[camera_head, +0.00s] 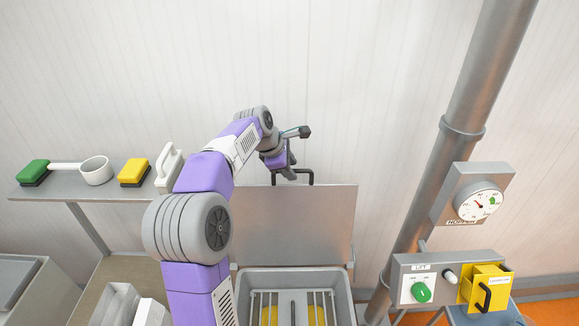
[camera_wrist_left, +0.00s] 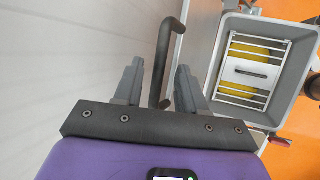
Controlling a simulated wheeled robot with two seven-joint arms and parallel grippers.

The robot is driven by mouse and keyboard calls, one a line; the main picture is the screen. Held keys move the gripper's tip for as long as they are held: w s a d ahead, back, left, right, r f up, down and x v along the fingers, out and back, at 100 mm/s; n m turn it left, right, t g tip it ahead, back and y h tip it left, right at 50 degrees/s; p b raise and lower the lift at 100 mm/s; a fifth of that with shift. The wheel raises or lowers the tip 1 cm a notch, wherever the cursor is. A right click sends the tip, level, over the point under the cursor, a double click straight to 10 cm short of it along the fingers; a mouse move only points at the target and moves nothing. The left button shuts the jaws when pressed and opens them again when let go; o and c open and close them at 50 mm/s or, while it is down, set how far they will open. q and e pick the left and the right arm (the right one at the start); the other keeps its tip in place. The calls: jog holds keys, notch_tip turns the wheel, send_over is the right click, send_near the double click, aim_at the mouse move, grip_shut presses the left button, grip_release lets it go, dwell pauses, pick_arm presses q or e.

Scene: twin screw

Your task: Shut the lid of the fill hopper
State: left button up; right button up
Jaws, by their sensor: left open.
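The fill hopper (camera_head: 342,296) stands at the bottom centre of the head view, with a grid of bars over yellow inside. Its grey lid (camera_head: 300,232) stands upright, open, at the back, with a dark bar handle (camera_head: 310,178) on its top edge. My left gripper (camera_head: 288,172) is at the lid's top edge beside the handle. In the left wrist view the gripper (camera_wrist_left: 155,85) is open, and the dark handle (camera_wrist_left: 162,60) runs between its two fingers. The hopper (camera_wrist_left: 229,70) shows at the right there. I cannot tell whether the fingers touch the handle. My right gripper is not in view.
A wall shelf (camera_head: 60,193) at the left holds a green brush (camera_head: 33,171), a white scoop (camera_head: 96,171), and a yellow brush (camera_head: 134,172). A grey pipe (camera_head: 465,110) rises at the right, by a gauge (camera_head: 478,203) and a lift control box (camera_head: 440,263). The wall is close behind the lid.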

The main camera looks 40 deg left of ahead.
pick_arm(q)
jog(key=shift+c, duration=0.4)
grip_shut()
